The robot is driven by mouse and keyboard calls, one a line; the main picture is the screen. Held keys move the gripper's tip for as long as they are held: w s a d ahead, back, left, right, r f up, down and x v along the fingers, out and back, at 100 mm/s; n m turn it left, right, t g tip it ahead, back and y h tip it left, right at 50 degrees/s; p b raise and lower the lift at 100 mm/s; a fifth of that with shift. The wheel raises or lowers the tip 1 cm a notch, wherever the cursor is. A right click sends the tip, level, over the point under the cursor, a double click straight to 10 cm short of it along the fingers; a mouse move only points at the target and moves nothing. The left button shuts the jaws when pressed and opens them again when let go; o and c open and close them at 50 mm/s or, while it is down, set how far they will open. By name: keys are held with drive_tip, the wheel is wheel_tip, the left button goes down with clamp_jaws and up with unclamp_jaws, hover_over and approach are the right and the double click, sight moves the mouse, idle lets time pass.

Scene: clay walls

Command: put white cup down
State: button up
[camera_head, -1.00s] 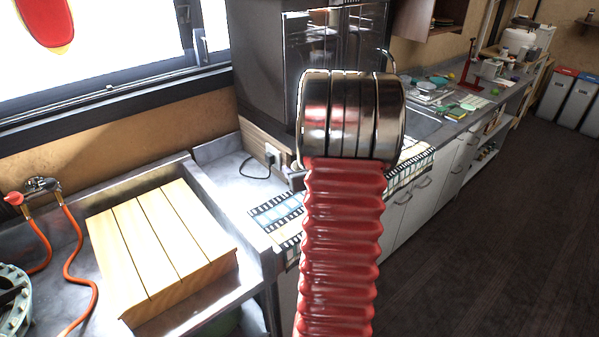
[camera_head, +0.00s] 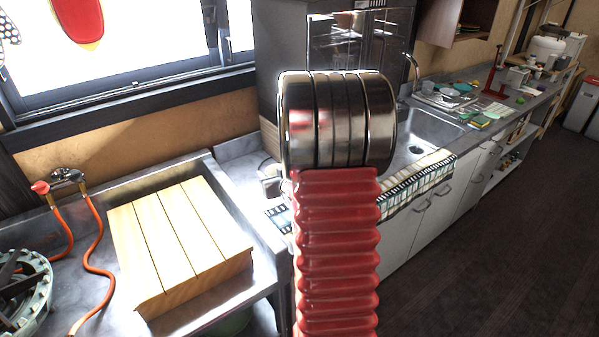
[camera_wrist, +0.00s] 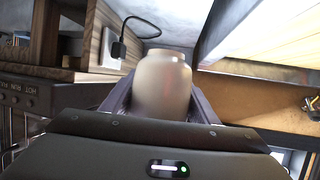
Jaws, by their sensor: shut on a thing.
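The white cup (camera_wrist: 163,84) shows in the wrist view as a pale, cream-white rounded body with a narrower neck. My gripper (camera_wrist: 162,100) is shut on it, with a dark finger on each side. The cup's lower part is hidden behind the gripper body. What lies directly beneath the cup cannot be told. In the head view, my red ribbed arm with its metal end fills the middle and hides the gripper and the cup.
A slatted wooden board (camera_head: 180,240) covers much of the left metal counter, beside orange hoses (camera_head: 95,250) and a burner (camera_head: 22,285). A sink (camera_head: 425,135) is right of my arm. Cluttered countertop lies beyond. A plug and cable (camera_wrist: 122,42) show in the wrist view.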

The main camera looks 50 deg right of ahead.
drive_tip(key=w+a+n+y, duration=0.2)
drive_tip(key=w+a+y, duration=0.1)
drive_tip(key=a, duration=1.6)
drive_tip(key=w+a+r+n+t+y, duration=0.1)
drive_tip(key=w+a+n+y, duration=0.1)
drive_tip(key=a, duration=1.8)
drive_tip(key=shift+w+r+n+y, duration=0.2)
drive_tip(key=shift+w+n+y, duration=0.25)
drive_tip(key=shift+w, duration=0.5)
